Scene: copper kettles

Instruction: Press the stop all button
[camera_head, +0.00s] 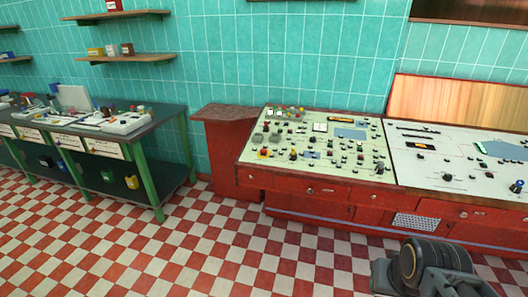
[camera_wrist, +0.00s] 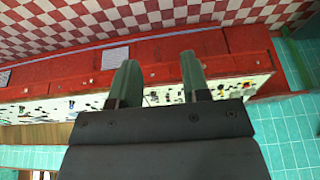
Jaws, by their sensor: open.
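A red control console (camera_head: 315,186) with a cream sloping panel full of small buttons and switches stands against the tiled wall. Labels are too small to read, so I cannot tell which is the stop all button. In the wrist view my gripper (camera_wrist: 158,58) is open and empty, with two green-grey fingers apart. The console shows upside down beyond them, its panel (camera_wrist: 50,108) partly hidden by the gripper body.
A second panel (camera_head: 460,165) adjoins on the right, with a wooden board (camera_head: 450,105) behind it. A green-legged workbench (camera_head: 150,130) with equipment stands at left, under shelves (camera_head: 125,58). The red and white checkered floor (camera_head: 230,240) is clear in front.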

